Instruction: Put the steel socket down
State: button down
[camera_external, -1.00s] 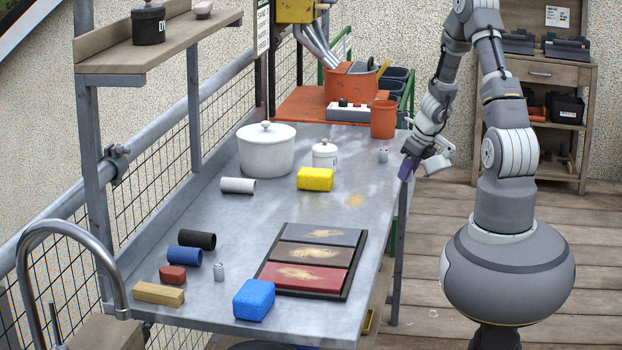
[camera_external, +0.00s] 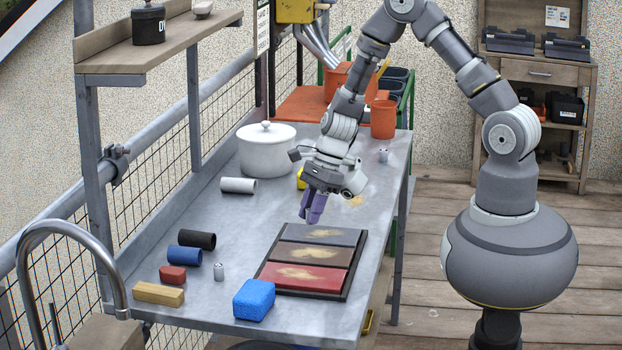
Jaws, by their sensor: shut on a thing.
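My gripper (camera_external: 312,210) has purple fingers that point down over the table, just behind the far edge of the tile tray. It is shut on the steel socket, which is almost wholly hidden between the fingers. The gripper appears a little above the table top; the exact gap cannot be told.
The dark tray (camera_external: 345,283) holds grey, brown and red tiles. A blue sponge (camera_external: 254,299) lies in front. Black (camera_external: 197,239), blue (camera_external: 184,255) and white tubes (camera_external: 238,185) lie left. A white pot (camera_external: 265,155) stands behind. The middle left is clear.

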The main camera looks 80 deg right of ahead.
jog(key=a+n, duration=0.1)
jog(key=a, duration=0.2)
jog(key=a+n+g, duration=0.1)
jog(key=a, duration=0.3)
jog(key=a+n, duration=0.2)
jog(key=a, duration=0.1)
jog(key=shift+a+y+p, duration=0.15)
jog(key=shift+y+p, duration=0.25)
jog(key=b, duration=0.3)
send_over(229, 261)
jog(key=d, duration=0.1)
jog(key=shift+s+d+f, duration=0.1)
jog(key=shift+s+f, duration=0.15)
jog(key=shift+f, duration=0.55)
jog(key=shift+f+b, duration=0.8)
jog(key=shift+f, duration=0.9)
jog(key=shift+f, duration=0.15)
jog(key=c, duration=0.9)
grip_release()
jog(key=p+v, duration=0.3)
jog(key=v, duration=0.9)
jog(key=shift+w+d+p, duration=0.1)
jog(key=shift+w+p, duration=0.05)
jog(key=shift+p, duration=0.2)
